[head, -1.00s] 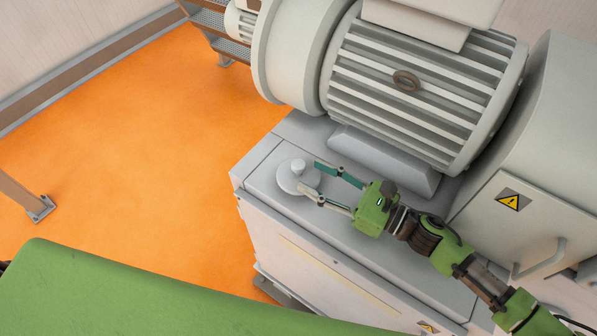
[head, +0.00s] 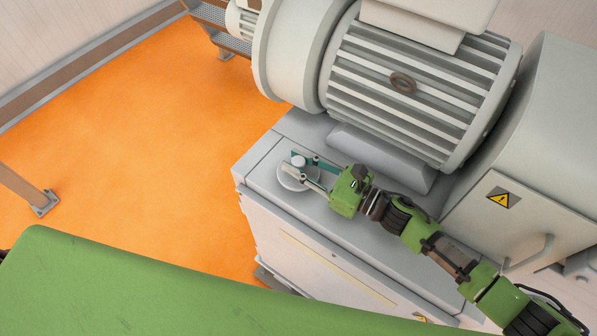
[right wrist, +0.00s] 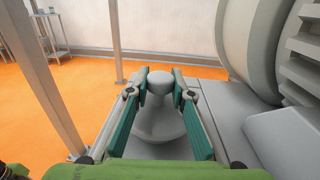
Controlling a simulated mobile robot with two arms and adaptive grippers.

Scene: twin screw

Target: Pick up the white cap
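The white cap (head: 298,184) is a round pale disc with a knob on top, resting on the corner of the light grey machine base. In the right wrist view the cap (right wrist: 159,125) lies beyond and below my fingers, its knob between the fingertips. My right gripper (head: 290,160) reaches in from the right, one fingertip on each side of the knob. In the wrist view the right gripper (right wrist: 160,80) is closed in on the knob with no clear gap. The cap appears level and on the surface. My left gripper is not in view.
A large grey finned motor (head: 410,90) stands right behind the cap. A grey housing with a yellow warning sign (head: 504,198) is at the right. The orange floor (head: 130,150) drops away left of the base (head: 262,160). A post (head: 25,190) stands at far left.

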